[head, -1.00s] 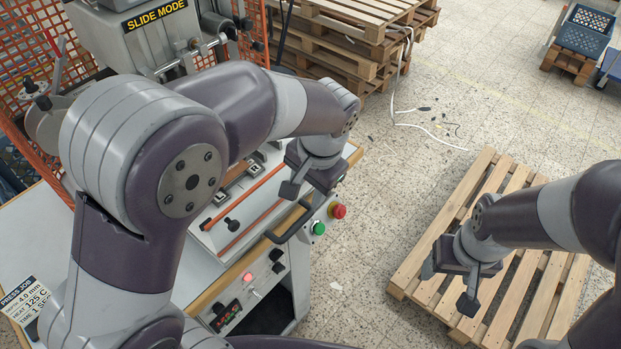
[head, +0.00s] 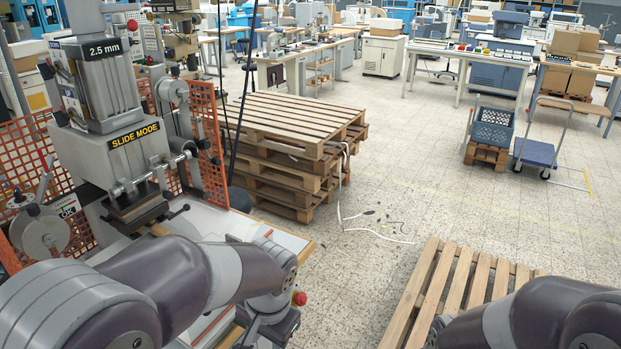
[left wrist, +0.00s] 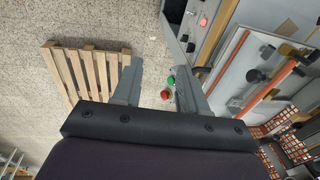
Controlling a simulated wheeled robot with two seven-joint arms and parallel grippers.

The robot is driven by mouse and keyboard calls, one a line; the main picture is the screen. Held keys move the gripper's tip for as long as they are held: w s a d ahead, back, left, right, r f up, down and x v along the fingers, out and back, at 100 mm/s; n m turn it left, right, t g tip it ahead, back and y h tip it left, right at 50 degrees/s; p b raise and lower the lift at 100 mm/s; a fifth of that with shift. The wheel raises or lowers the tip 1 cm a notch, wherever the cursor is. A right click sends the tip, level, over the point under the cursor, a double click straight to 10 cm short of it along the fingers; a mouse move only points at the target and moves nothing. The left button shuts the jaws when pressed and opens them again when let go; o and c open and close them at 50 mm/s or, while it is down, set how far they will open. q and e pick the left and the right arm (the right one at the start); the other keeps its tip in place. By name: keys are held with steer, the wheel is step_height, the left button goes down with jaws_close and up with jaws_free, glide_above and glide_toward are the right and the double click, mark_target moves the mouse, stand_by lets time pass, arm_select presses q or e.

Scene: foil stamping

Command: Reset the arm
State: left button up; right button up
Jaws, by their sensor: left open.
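My left arm crosses the lower left of the head view. Its gripper (head: 265,326) is at the bottom edge there, close to the press table's right side, with its tips partly cut off or hard to make out. In the left wrist view the left gripper (left wrist: 157,72) shows two fingers standing wide apart with nothing between them gripped. My right arm (head: 540,325) shows at the lower right of the head view, above the low wooden pallet. Its gripper fingers are below the picture edge.
A red button (head: 299,298) sits at the table's right side; a green button (left wrist: 171,80) shows beside it in the left wrist view. A low pallet (head: 425,290), stacked pallets (head: 290,125), a white cable (head: 375,234) and a blue trolley (head: 538,152) stand around free floor.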

arm_select(q)
steer(key=s+a+f+n, duration=0.2)
steer(key=s+a+n, duration=0.1)
steer(key=s+a, duration=0.1)
steer(key=s+a+f+n+h, duration=0.1)
steer(key=s+a+f+n, duration=0.1)
steer(key=a, duration=0.5)
steer(key=shift+s+f+n+b, duration=0.35)
steer(key=shift+s+f, duration=0.4)
steer(key=shift+s, duration=0.35)
steer(key=shift+d, duration=0.1)
stand_by(0.7)
